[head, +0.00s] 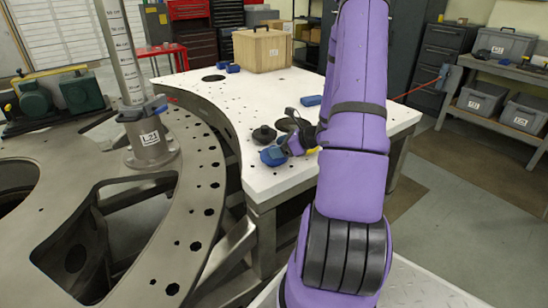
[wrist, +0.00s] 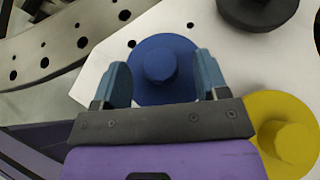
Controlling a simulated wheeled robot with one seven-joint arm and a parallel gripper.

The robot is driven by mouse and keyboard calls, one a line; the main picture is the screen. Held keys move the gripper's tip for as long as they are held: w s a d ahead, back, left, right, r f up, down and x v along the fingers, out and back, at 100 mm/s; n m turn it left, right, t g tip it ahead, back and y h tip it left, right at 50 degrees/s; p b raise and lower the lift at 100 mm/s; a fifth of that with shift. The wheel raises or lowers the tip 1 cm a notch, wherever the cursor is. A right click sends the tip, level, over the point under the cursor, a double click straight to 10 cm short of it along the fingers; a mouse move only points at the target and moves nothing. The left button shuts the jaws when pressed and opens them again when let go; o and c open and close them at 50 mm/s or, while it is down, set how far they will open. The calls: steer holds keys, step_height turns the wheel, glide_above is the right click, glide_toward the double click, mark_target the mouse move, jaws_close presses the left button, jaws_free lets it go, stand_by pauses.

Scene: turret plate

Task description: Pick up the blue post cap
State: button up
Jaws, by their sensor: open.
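The blue post cap (wrist: 160,64) is a round blue disc with a raised knob, lying on the white turret plate (wrist: 212,30). In the wrist view my gripper (wrist: 162,75) is open, with one teal finger on each side of the cap's knob. The fingers overlap the disc's edges in this view; I cannot tell whether they touch it. In the head view my gripper (head: 283,152) is at the front part of the white table, partly hidden by my purple arm. Something blue shows there, but I cannot separate cap from fingers.
A yellow cap (wrist: 287,140) lies close to the right of my gripper. A black cap (head: 264,134) sits just beyond. A wooden box (head: 262,50) stands at the back of the table. A metal post (head: 125,60) rises from the grey ring on the left.

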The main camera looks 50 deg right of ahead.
steer(key=shift+w+f, duration=0.1)
steer(key=shift+w, duration=0.1)
steer(key=c, duration=1.1)
